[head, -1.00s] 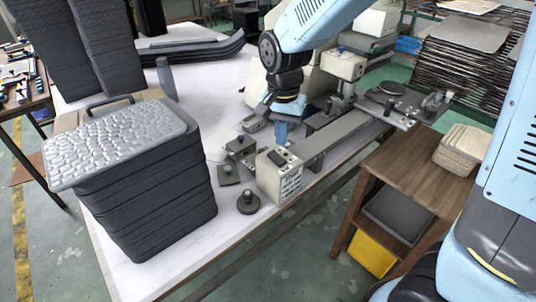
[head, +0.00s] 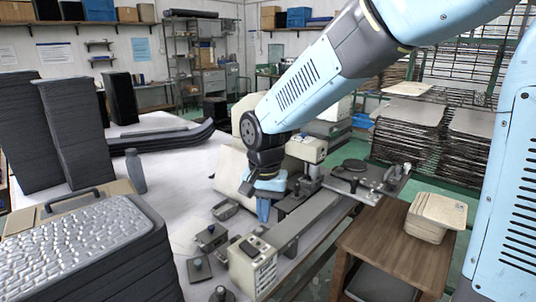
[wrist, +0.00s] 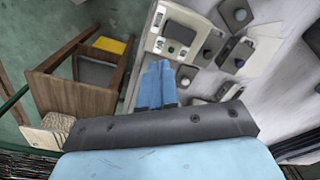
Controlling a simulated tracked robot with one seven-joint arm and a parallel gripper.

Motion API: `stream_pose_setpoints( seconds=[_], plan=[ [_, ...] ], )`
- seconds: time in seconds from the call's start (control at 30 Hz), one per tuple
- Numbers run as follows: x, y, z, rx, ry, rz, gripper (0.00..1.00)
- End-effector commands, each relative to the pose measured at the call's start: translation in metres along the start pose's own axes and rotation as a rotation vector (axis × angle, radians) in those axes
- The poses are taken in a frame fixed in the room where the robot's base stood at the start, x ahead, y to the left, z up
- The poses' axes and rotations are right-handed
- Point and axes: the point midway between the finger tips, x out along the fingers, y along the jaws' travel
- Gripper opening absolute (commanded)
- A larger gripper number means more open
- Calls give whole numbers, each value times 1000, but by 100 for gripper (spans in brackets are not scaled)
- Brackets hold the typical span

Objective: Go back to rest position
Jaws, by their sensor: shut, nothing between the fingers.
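My gripper (head: 263,212) has blue fingers and hangs from my light-blue arm above the white table, just left of the long grey machine rail. In the wrist view my gripper (wrist: 157,84) shows its two blue fingers lying together with nothing between them. The machine (head: 254,262) with the light control box is beyond the fingertips, and it also shows in the wrist view (wrist: 177,32). From the head view I cannot tell the exact height of the fingers above the table.
A stack of dark trays with a pebbled top (head: 75,245) stands at the front left. Tall dark stacks (head: 80,130) stand behind it. A wooden side table (head: 385,240) with light panels (head: 436,215) is at the right. The white table (head: 185,165) has bare room left of the machine.

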Motion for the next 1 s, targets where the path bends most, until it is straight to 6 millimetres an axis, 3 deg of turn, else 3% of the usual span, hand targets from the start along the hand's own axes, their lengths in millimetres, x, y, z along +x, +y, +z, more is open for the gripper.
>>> stream_pose_setpoints(
  seconds=[0.2,0.43,0.8,1.0],
  plan=[
    [-45,65,-12,-24,74,-62,0],
    [-83,130,-8,-62,171,-97,0],
    [-123,222,27,-122,347,-80,0],
    [-133,255,51,-152,427,-40,0]
  ],
)
